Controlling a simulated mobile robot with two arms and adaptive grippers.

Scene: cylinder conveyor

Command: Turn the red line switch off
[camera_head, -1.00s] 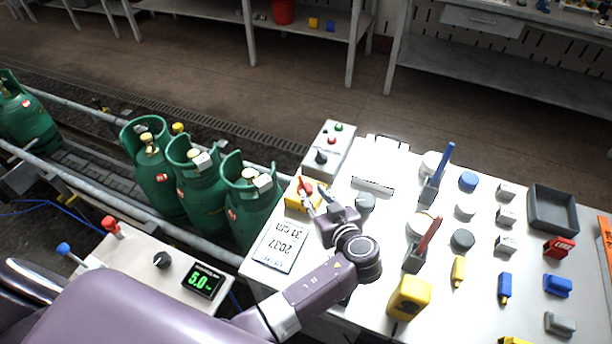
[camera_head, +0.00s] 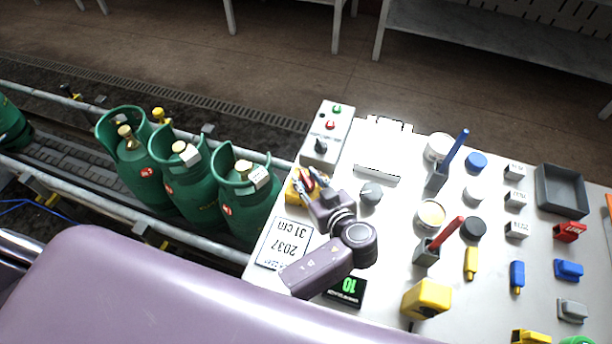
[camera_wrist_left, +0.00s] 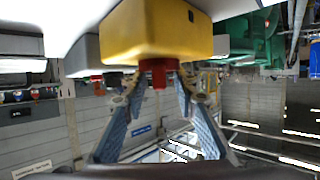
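The red line switch is a red knob (camera_head: 308,183) on a yellow box (camera_head: 291,192) at the left edge of the white table. In the left wrist view the red knob (camera_wrist_left: 158,70) sticks out of the yellow box (camera_wrist_left: 155,30) toward the camera. My left gripper (camera_head: 309,180) is at the knob, with one finger on each side. My right gripper is not in view.
A grey control box (camera_head: 328,133) with red and green buttons and a black knob stands just behind. A grey round knob (camera_head: 371,193) is close to the right. Green gas cylinders (camera_head: 246,195) stand on the conveyor to the left. Several blocks and a grey tray (camera_head: 562,210) occupy the table's right.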

